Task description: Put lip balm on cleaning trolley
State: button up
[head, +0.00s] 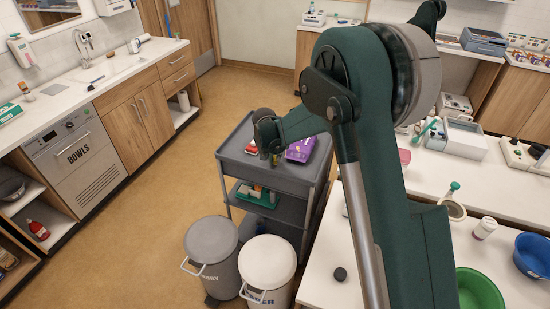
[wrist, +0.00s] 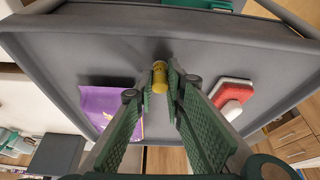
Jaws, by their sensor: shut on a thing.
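The lip balm (wrist: 160,77) is a small yellow cylinder between my fingertips in the wrist view. My gripper (wrist: 161,88) is shut on it. The cleaning trolley (head: 236,147) is a grey shelved cart in the middle of the head view; its grey top tray (wrist: 100,50) fills much of the wrist view. My gripper (head: 274,150) is over this top tray, with the lip balm inside the tray's outline. I cannot tell whether the lip balm touches the tray. In the head view the lip balm is too small to make out clearly.
On the trolley top, a purple packet (head: 301,149) and a red-and-white item (wrist: 232,95) lie on either side of my gripper. The tray between them is bare. A grey bin (head: 211,240) and a white-lidded bin (head: 267,262) stand in front of the trolley.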

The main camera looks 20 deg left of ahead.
jog(key=shift+f, duration=0.15)
jog(key=o, duration=0.7)
jog(key=shift+r, duration=0.2)
jog(key=v, duration=1.2)
dwell(0.7)
